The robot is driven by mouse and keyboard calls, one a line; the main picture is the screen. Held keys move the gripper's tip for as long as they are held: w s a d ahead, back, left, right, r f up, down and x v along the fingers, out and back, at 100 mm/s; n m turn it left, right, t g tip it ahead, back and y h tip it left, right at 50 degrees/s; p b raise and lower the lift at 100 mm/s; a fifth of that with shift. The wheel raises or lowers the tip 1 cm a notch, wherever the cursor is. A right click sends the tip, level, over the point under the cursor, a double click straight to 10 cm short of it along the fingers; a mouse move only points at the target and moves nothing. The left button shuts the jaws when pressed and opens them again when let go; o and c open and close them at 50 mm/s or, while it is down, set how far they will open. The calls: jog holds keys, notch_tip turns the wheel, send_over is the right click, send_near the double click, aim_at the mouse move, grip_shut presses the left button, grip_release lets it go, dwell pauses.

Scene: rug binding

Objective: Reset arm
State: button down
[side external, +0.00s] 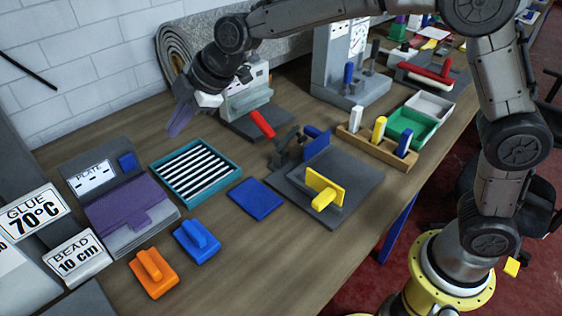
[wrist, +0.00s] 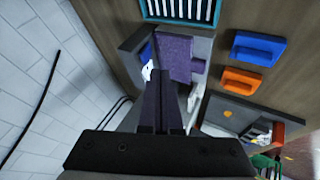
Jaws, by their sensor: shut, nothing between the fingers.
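My gripper (side external: 181,121) is raised above the back left of the bench, near the wall. Its two purple fingers are shut together with nothing between them; they also show in the wrist view (wrist: 158,112). In the side view it is above and behind the grey plate device (side external: 88,177) with a purple pad (side external: 125,212). That purple pad lies ahead of the fingertips in the wrist view (wrist: 175,58).
A teal tray (side external: 231,166) of striped bars, a blue plate (side external: 256,198), blue (side external: 197,240) and orange (side external: 153,270) handled blocks lie on the bench. A rolled grey rug (side external: 280,62) lies along the wall. A clamp fixture (side external: 350,180) stands at centre right.

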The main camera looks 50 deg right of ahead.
jog(key=s+d+r+m+t+h, duration=0.1)
jog(key=s+d+r+m, duration=0.2)
jog(key=s+d+r, duration=0.5)
jog(key=s+d+r+m+t+h, duration=0.1)
jog(key=s+d+r+m, duration=0.15)
jog(key=s+d, duration=0.5)
jog(key=s+d+f+m+g+h, duration=0.1)
jog(key=s+d+f+m, duration=0.3)
jog(key=s, duration=0.5)
jog(key=s+d+f+m+g+h, duration=0.1)
jog(key=s+d+f+m, duration=0.4)
jog(key=s, duration=0.5)
notch_tip(320, 180, down, 2)
jog(key=shift+d+f+m+g, duration=0.1)
jog(key=shift+d+m+g, duration=0.25)
jog(key=shift+m, duration=0.5)
